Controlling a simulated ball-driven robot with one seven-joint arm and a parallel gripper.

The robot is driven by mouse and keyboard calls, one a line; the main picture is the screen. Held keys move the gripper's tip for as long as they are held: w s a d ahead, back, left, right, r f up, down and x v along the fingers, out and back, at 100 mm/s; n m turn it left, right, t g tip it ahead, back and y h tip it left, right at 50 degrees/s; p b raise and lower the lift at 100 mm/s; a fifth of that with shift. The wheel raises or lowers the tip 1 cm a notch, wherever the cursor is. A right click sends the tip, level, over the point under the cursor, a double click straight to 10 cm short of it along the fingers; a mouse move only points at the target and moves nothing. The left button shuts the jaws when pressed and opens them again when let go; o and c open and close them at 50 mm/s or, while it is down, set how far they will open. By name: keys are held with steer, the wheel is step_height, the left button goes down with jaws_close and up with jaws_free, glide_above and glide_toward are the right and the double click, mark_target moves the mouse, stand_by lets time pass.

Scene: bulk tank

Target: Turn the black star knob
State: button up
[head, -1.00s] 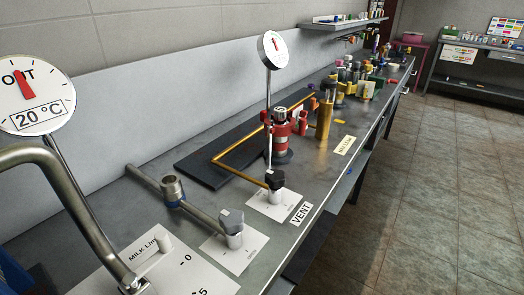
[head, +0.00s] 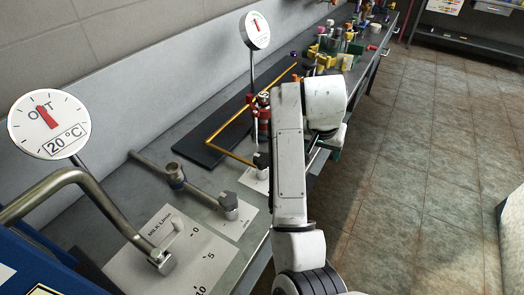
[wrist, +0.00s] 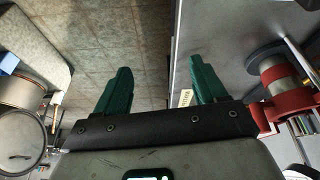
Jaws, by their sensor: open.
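A black knob (head: 261,160) stands on a white plate (head: 253,181) on the bench, at the foot of the far dial's post. My arm partly covers it in the head view, and its star shape is too small to confirm. My gripper, in the wrist view (wrist: 160,85), has two green fingers spread apart with nothing between them. In the head view my gripper is mostly hidden behind my arm, to the right of the knob near the bench edge. I cannot make out the knob in the wrist view.
A grey knob (head: 229,204) on a pipe and a bent metal lever (head: 163,258) stand nearer on the bench. A red fitting (head: 264,122) is beyond; a red and grey cylinder (wrist: 279,80) is right in the wrist view. The floor (head: 420,160) on the right is clear.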

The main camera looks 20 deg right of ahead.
steer(key=w+a+r+m+g+y, duration=0.1)
steer(key=w+a+r+y, duration=0.1)
steer(key=w+a+r, duration=0.4)
steer(key=g+y, duration=0.1)
glide_toward(262, 157)
steer(key=shift+m, duration=0.3)
step_height(262, 157, down, 9)
steer(key=shift+w+d+r, duration=0.1)
steer(key=shift+r, duration=0.1)
steer(key=c, duration=1.1)
